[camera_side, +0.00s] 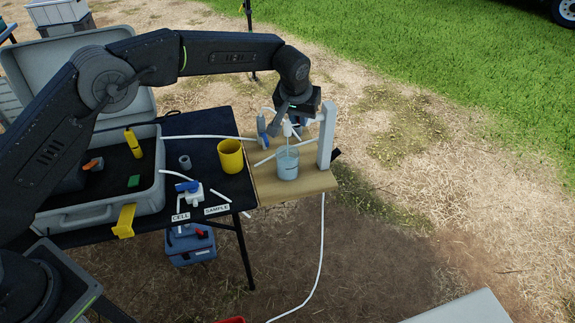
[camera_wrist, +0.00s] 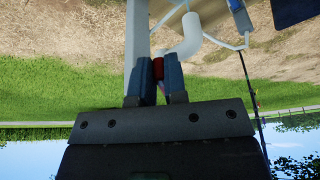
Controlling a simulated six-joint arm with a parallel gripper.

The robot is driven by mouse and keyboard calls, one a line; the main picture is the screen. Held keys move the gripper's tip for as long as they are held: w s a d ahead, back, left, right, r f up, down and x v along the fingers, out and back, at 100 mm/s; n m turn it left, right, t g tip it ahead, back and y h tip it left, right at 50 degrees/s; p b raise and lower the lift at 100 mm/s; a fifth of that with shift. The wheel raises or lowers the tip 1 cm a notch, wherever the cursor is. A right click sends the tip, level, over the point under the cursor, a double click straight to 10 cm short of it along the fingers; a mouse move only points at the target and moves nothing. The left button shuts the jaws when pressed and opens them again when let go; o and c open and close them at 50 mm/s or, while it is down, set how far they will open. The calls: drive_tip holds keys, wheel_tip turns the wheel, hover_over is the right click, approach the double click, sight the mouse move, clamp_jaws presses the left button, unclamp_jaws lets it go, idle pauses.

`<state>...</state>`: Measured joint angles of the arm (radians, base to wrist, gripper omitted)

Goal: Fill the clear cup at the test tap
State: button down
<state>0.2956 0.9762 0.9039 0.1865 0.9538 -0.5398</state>
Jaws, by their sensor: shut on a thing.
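The clear cup (camera_side: 287,165) stands upright on a wooden board, below the white tap spout (camera_side: 287,129). A thin pale line, seemingly water, runs from the spout into the cup. The cup looks bluish-grey inside; its exact level is hard to read. My gripper (camera_wrist: 159,72) is at the tap, above the cup, its two blue fingers shut on a small red tap handle (camera_wrist: 158,68). The white curved pipe (camera_wrist: 183,38) shows beside the fingers in the wrist view. The cup is not in the wrist view.
The wooden board (camera_side: 312,183) carries a white post (camera_side: 326,137) right of the cup. A yellow cup (camera_side: 230,156) stands to the left on the dark table, near a blue-handled valve (camera_side: 190,190) and an open grey case (camera_side: 75,212). A white hose (camera_side: 322,240) hangs down in front.

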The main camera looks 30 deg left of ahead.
idle(0.3)
drive_tip(key=shift+w+d+n+g+y, duration=0.2)
drive_tip(key=shift+d+n+y, duration=0.2)
drive_tip(key=shift+n, duration=0.65)
drive_tip(key=shift+w+d+n+g+y, duration=0.2)
drive_tip(key=shift+d+n, duration=0.25)
drive_tip(key=shift+n, duration=0.55)
drive_tip(key=shift+w+d+n+g+y, duration=0.1)
drive_tip(key=shift+w+d+n+y, duration=0.25)
drive_tip(key=shift+n, duration=0.7)
drive_tip(key=shift+s, duration=0.15)
drive_tip(key=c, duration=1.1)
unclamp_jaws()
drive_tip(key=shift+d, duration=0.1)
drive_tip(key=shift+r, duration=0.1)
drive_tip(key=shift+v, duration=3.7)
